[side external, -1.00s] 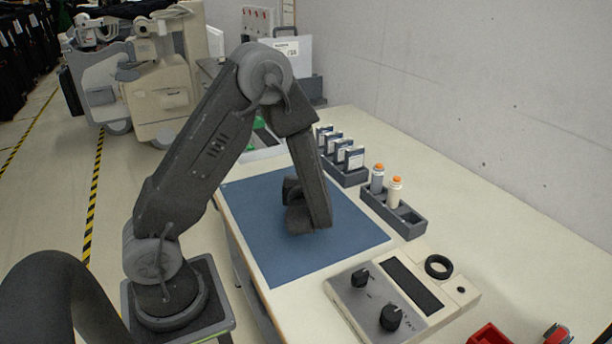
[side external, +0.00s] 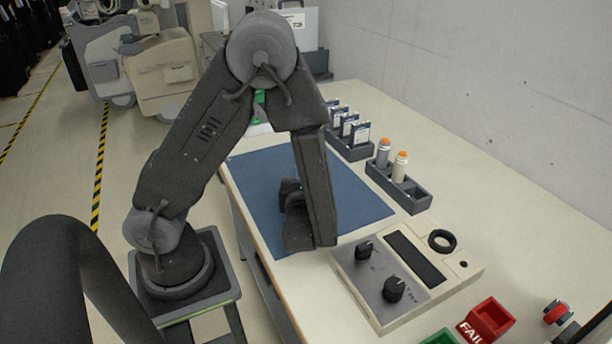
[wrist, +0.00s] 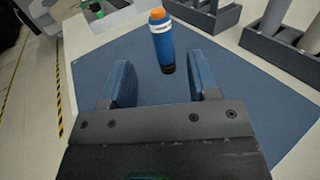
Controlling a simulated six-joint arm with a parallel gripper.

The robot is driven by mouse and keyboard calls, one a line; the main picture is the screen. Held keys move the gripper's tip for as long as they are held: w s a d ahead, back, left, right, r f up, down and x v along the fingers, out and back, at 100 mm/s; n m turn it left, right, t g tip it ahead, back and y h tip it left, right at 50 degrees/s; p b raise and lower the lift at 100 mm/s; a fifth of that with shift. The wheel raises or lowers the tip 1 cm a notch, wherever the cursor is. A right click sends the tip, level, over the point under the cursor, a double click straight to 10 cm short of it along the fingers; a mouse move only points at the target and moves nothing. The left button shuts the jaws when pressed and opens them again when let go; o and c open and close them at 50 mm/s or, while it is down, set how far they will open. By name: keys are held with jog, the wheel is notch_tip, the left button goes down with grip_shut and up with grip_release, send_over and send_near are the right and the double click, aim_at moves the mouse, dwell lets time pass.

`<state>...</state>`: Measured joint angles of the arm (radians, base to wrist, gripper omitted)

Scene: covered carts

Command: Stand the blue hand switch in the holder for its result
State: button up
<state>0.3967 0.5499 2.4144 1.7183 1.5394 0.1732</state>
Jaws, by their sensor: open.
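The blue hand switch (wrist: 164,50) has an orange top, a white band and a dark lower end. In the wrist view it is over the blue mat, ahead of and between my fingers; I cannot tell whether it stands or lies. My gripper (wrist: 160,72) is open, with a blue-faced finger on either side and no visible contact. In the side view my gripper (side external: 296,222) is low over the mat's near part, and the switch is hidden there. A red holder marked FAIL (side external: 489,318) is at the lower right. A green holder (side external: 440,338) is cut off by the frame's bottom edge.
A control box (side external: 362,285) with two knobs and a black ring is right of the mat (side external: 354,190). A grey rack (side external: 412,196) holds a grey and a cream switch. Behind it is a rack of cards (side external: 350,148). The table's right side has free room.

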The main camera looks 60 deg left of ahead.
jog(key=s+r+n+g+h, duration=0.45)
jog(key=s+n+g, duration=0.55)
jog(key=n, duration=0.5)
jog(key=d+r+n+t+h, duration=0.2)
jog(key=d+n+h, duration=0.3)
jog(key=d+h, duration=0.2)
jog(key=shift+s+r+n+t, duration=0.3)
jog(key=shift+s+r+n, duration=0.05)
jog(key=shift+s+n, duration=0.1)
jog(key=shift+o, duration=0.4)
jog(key=w+d+r+n+t+h, duration=0.1)
jog(key=d+r+n+t+h, duration=0.2)
jog(key=r, duration=0.3)
jog(key=shift+d+t+h, duration=0.4)
jog(key=shift+d+h, duration=0.05)
jog(key=shift+d, duration=0.25)
jog(key=shift+r, duration=0.1)
